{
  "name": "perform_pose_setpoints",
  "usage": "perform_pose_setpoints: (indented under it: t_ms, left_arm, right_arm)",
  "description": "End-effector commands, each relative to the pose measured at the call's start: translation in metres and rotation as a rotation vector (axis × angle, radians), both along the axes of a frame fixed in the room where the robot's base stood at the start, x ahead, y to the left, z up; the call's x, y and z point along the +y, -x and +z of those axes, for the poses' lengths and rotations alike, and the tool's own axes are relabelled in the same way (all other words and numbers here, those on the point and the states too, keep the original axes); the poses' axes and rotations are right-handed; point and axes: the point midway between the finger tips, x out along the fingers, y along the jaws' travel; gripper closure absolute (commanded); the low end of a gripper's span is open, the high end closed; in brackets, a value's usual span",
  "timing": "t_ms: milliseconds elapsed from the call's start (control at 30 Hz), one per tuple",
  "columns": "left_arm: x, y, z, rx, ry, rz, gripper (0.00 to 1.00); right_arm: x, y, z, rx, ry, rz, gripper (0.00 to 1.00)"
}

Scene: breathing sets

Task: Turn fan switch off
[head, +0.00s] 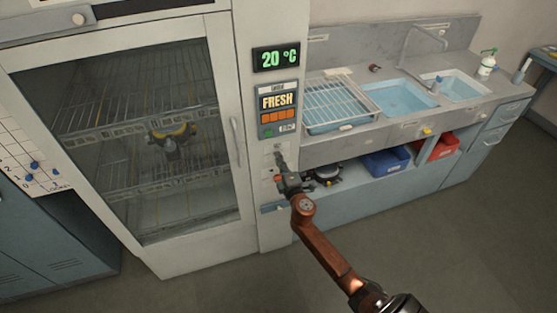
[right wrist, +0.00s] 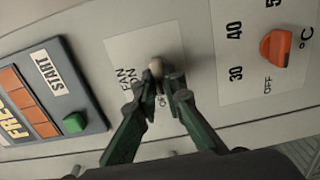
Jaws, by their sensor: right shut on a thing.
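The fan switch is a small light knob (right wrist: 155,66) on a white label plate marked FAN, ON and OFF in the right wrist view. Part of the lettering is hidden by my fingers. My right gripper (right wrist: 157,84) is shut on the knob, with one fingertip on each side. In the head view my right gripper (head: 281,165) is at the narrow panel right of the cabinet door, below the FRESH display; the knob itself is hardly visible there. My left gripper is not in view.
On the other side are a green START button (right wrist: 74,122) and the FRESH panel (head: 278,108). The glass door (head: 130,130) is shut. A sink counter (head: 350,143) stands right; the floor is clear.

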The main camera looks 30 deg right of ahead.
Motion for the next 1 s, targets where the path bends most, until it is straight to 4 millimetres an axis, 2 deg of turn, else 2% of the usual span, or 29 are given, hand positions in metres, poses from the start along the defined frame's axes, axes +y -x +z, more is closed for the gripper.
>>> perform_pose_setpoints:
  t_ms: [267, 600, 767, 1000]
  left_arm:
    - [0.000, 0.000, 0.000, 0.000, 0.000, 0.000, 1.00]
    - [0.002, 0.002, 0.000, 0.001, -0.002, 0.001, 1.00]
    - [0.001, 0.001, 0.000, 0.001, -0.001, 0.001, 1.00]
    - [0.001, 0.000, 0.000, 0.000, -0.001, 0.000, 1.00]
  right_arm:
    - [0.000, 0.000, -0.001, 0.002, 0.000, 0.001, 0.73]
    - [0.001, 0.004, -0.001, 0.001, 0.000, 0.001, 0.73]
    - [0.006, 0.026, -0.002, 0.002, -0.001, 0.001, 0.73]
    - [0.018, 0.075, -0.003, 0.004, -0.002, 0.000, 0.73]
